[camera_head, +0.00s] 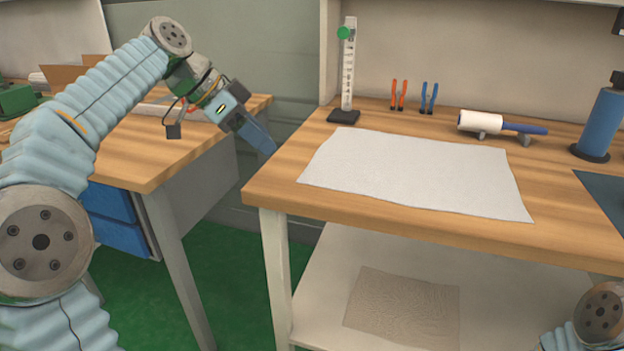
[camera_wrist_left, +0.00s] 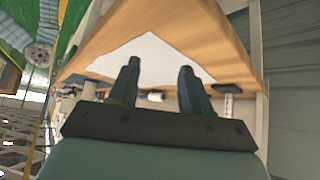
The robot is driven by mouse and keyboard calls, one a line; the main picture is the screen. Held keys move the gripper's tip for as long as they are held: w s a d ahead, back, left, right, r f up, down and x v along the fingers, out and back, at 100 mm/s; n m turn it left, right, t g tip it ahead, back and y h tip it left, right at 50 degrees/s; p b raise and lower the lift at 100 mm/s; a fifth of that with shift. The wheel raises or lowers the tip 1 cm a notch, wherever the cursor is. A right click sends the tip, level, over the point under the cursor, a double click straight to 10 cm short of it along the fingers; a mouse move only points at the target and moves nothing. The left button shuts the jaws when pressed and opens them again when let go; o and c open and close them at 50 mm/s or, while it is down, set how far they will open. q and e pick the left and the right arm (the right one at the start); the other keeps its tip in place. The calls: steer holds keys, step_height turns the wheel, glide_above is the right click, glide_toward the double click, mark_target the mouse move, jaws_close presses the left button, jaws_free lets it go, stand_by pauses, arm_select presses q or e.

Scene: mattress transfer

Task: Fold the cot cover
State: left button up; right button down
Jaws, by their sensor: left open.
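The cot cover looks like a white sheet (camera_head: 420,170) lying flat and spread out on the wooden workbench (camera_head: 400,222). It also shows in the left wrist view as a white patch (camera_wrist_left: 152,58) beyond the fingers. My left gripper (camera_head: 262,142) hangs in the air left of the sheet, near the bench's left edge, apart from the cloth. Its two fingers stand apart in the left wrist view (camera_wrist_left: 158,78), with nothing held between them. My right gripper is out of view; only part of my right arm shows at the lower right corner.
A height gauge (camera_head: 348,70) on a black base stands behind the sheet. Orange pliers (camera_head: 399,95), blue pliers (camera_head: 429,98), a lint roller (camera_head: 482,122) and a blue cylinder (camera_head: 600,122) line the back. A patterned mat (camera_head: 403,308) lies on the lower shelf. Another table (camera_head: 150,165) stands left, across a gap.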

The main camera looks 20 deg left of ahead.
arm_select(q)
steer(key=shift+m, duration=0.4)
steer(key=x, duration=0.3)
steer(key=d+x, duration=0.1)
steer(key=x, duration=0.2)
steer(key=s+d+x, duration=0.1)
steer(key=x, duration=0.2)
steer(key=shift+d+r, duration=0.1)
steer(key=shift+r, duration=0.05)
jaws_close()
stand_by(0.3)
steer(key=shift+r, duration=2.25)
